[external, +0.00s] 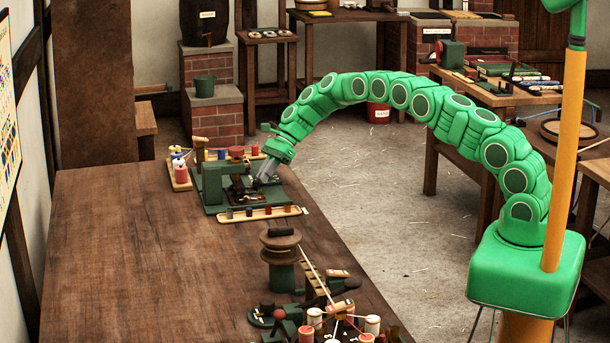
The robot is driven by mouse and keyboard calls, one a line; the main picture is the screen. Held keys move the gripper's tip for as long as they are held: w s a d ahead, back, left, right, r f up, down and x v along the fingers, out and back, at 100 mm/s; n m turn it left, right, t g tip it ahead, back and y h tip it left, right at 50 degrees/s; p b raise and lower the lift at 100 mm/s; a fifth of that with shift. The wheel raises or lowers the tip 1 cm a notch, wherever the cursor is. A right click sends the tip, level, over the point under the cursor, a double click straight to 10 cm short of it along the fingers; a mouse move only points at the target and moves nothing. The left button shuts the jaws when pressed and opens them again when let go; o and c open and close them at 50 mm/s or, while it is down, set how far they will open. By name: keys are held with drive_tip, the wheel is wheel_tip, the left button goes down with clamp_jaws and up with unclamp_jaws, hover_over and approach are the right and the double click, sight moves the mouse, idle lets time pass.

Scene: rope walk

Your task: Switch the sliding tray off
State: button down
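A green machine (212,188) stands on the far part of the long wooden table.
A second wooden tray (181,179) with spools sits left of the machine. A brown winding drum (281,247) and a cluster of spools (340,322) stand at the table's near right edge. The table's (120,245) left and middle are bare.

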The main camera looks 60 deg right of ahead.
drive_tip(key=shift+a, duration=0.2)
drive_tip(key=d, duration=0.2)
drive_tip(key=s+d, duration=0.1)
drive_tip(key=d, duration=0.1)
drive_tip(key=v, duration=1)
drive_tip(key=shift+s, duration=0.15)
drive_tip(key=shift+d, duration=0.15)
drive_tip(key=shift+r, duration=0.15)
